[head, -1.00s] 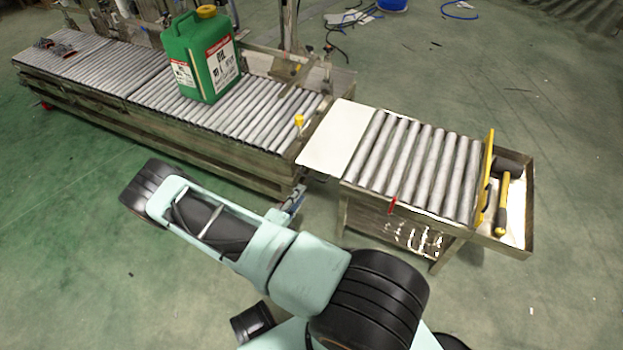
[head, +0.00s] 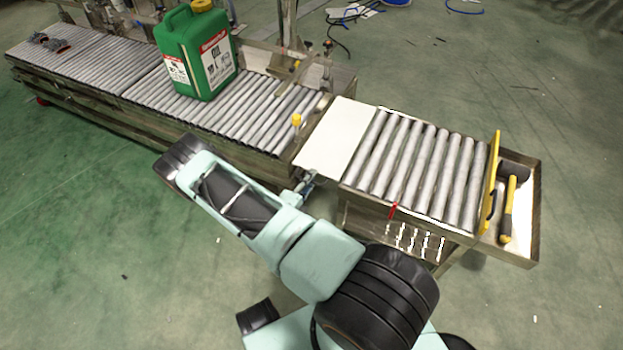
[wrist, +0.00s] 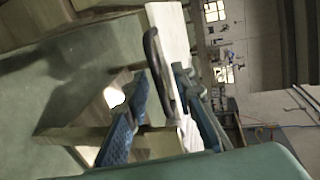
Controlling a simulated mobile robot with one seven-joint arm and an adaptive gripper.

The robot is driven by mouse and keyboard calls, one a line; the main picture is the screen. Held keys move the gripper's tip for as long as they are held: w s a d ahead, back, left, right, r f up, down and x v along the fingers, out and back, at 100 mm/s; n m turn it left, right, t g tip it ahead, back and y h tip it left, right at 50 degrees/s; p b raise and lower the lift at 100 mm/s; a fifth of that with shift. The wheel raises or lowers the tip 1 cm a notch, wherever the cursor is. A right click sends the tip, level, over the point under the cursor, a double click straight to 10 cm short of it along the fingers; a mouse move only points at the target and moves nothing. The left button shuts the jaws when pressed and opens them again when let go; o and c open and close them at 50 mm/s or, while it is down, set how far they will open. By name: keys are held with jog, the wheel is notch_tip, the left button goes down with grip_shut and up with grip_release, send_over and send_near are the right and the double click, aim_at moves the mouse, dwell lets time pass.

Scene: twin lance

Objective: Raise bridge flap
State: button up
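The bridge flap (head: 336,137) is a pale flat plate between the long roller conveyor (head: 262,113) and the short roller table (head: 418,165). In the head view it looks roughly level, with its left edge close to the conveyor's end; I cannot tell whether it rests there. My gripper (head: 308,187) is low beside the flap's near edge, partly hidden by my arm. In the wrist view my gripper (wrist: 163,108) has its blue fingers apart. A dark curved handle (wrist: 153,55) reaches between them, in front of a pale panel (wrist: 172,30). Contact with the handle is unclear.
A green canister (head: 197,55) stands on the long conveyor. A yellow knob (head: 297,121) is at the conveyor's end. A yellow stop plate (head: 493,180) and a yellow-handled tool (head: 508,208) are at the table's right end. The near floor is open.

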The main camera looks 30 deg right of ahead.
grip_shut()
jog(key=shift+r, duration=0.1)
dwell(0.5)
